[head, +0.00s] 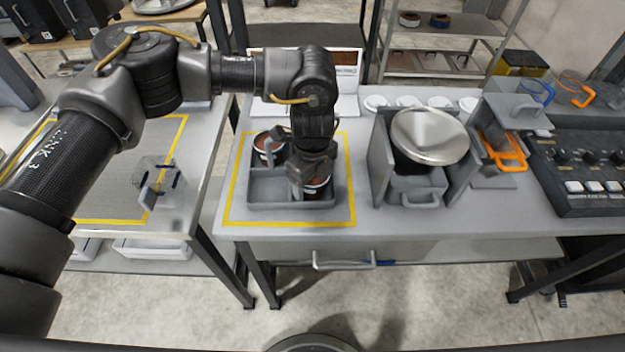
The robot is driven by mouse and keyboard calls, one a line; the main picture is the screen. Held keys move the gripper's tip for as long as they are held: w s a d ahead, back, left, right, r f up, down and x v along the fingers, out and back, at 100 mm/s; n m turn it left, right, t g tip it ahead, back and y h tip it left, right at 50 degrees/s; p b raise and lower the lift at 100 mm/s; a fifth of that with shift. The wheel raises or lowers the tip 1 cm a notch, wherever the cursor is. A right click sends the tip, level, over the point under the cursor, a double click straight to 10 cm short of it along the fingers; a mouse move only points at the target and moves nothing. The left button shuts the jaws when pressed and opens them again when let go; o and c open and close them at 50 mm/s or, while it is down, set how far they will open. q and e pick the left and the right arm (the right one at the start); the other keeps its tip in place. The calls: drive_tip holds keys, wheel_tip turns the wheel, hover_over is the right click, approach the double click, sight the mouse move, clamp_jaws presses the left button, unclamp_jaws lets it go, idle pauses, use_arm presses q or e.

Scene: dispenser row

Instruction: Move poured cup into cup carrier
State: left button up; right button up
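The cup carrier (262,188) is a grey divided tray inside a yellow outline on the middle table. One cup (268,141) with reddish-brown contents stands in its back left compartment. Another cup (319,186) with similar contents is at the right side of the carrier, directly under my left gripper. My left gripper (310,182) points down, with its fingers at this cup's rim. The fingers and wrist hide part of the cup, so I cannot tell whether they grip it or whether it rests on the carrier floor. My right gripper is out of view.
Right of the carrier stands a grey dispenser with a silver bowl (430,137). Further right are an orange-handled piece (502,150) and a control panel (590,160). White lids (408,102) line the back. A clear container (158,182) stands on the left table, across a gap.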

use_arm(q)
drive_tip(key=shift+r, duration=0.1)
drive_tip(key=shift+r, duration=0.2)
wheel_tip(320, 180, up, 12)
drive_tip(key=b, duration=0.1)
drive_tip(key=shift+f+b, duration=0.15)
drive_tip(key=shift+b, duration=0.25)
drive_tip(key=shift+s, duration=0.1)
